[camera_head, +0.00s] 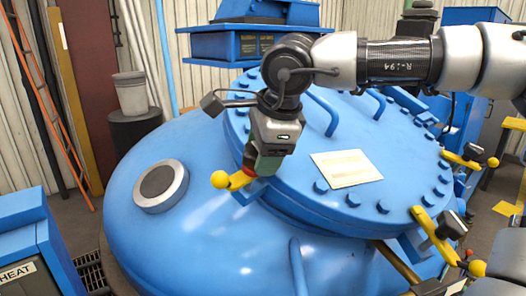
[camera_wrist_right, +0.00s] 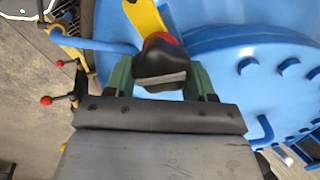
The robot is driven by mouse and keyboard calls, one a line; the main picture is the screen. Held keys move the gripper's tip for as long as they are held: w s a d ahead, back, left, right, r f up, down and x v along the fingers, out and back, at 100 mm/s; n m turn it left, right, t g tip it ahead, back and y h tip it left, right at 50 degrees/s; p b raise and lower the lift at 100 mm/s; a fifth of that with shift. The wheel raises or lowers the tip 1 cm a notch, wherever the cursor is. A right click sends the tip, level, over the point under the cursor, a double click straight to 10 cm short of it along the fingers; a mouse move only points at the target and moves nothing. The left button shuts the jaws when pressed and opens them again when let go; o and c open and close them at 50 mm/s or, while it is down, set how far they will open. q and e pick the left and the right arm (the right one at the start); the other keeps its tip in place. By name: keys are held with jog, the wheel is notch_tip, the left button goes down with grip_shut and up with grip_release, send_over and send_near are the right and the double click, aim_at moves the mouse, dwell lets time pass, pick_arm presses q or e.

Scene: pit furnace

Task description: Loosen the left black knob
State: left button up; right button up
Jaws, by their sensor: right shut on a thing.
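The left black knob (camera_wrist_right: 160,62) has a red collar (camera_wrist_right: 162,40) and sits on a yellow clamp lever (camera_wrist_right: 143,15) in the right wrist view. My right gripper (camera_wrist_right: 158,85) has its green fingers on either side of the knob and is shut on it. In the head view my right gripper (camera_head: 264,172) reaches down at the lid's near left edge. There it hides most of the knob, and the yellow lever (camera_head: 238,181) with its ball end sticks out to the left. My left gripper is not in view.
The blue furnace lid (camera_head: 300,130) is ringed with bolts and has a handle (camera_head: 322,114). More yellow clamps stand at the right edge (camera_head: 470,160) and near right (camera_head: 436,232). A blue cabinet (camera_head: 30,245) is at the lower left. A round port (camera_head: 160,185) sits on the vessel.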

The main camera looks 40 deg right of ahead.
jog(key=o, duration=0.9)
jog(key=b+v, duration=0.1)
jog(key=v, duration=1)
